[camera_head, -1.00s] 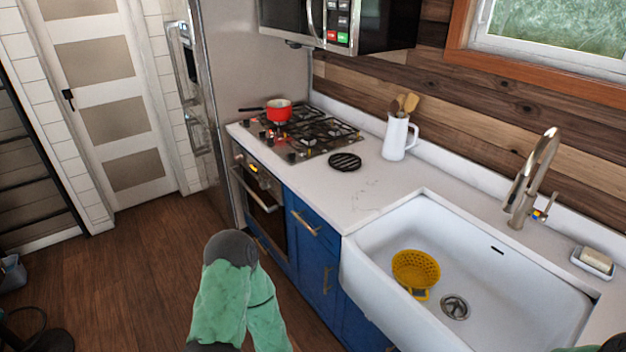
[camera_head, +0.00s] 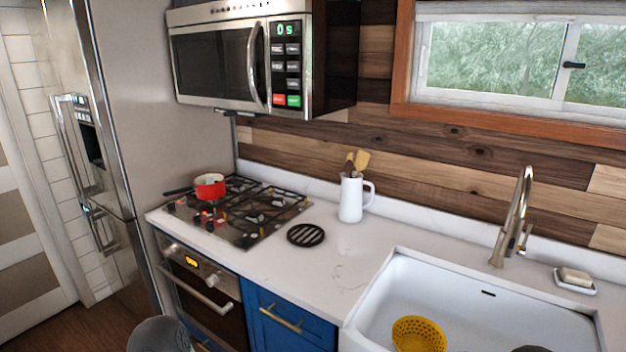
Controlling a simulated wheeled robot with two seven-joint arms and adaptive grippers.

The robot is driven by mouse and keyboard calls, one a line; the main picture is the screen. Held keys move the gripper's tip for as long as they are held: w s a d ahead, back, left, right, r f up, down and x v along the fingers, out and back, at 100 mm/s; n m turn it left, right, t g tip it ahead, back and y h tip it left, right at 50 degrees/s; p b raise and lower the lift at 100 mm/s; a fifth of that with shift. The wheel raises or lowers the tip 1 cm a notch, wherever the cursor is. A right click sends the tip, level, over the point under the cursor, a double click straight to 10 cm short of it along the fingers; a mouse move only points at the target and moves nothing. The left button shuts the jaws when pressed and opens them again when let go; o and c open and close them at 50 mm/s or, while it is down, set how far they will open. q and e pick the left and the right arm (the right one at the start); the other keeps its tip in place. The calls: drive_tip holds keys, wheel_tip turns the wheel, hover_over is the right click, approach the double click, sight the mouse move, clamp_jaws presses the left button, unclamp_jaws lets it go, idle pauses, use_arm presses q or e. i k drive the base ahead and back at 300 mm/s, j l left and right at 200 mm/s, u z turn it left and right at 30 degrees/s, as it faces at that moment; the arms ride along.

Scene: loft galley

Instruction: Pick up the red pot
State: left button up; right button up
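The red pot (camera_head: 210,187) is small, with a pale inside and a dark handle pointing left. It sits upright on the back left part of the gas stovetop (camera_head: 268,232), beside the fridge. A grey rounded part of my arm shows at the bottom left edge, well in front of and below the stove. Another dark rounded part shows at the bottom right, over the sink. Neither of my grippers can be seen, and nothing of mine touches the pot.
A microwave (camera_head: 215,62) hangs above the stove. A black round trivet (camera_head: 305,235) and a white pitcher (camera_head: 351,200) with wooden utensils stand right of the stove. The sink (camera_head: 385,283) holds a yellow colander (camera_head: 419,334). The fridge (camera_head: 165,120) bounds the stove's left side.

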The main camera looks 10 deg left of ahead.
sight(205, 190)
drive_tip(key=i+j+z, duration=0.3)
drive_tip(key=j, duration=0.6)
drive_tip(key=j+z, duration=0.25)
drive_tip(key=j, duration=0.7)
drive_tip(key=i+j+z, duration=0.1)
drive_tip(key=j+z, duration=0.2)
drive_tip(key=j, duration=0.65)
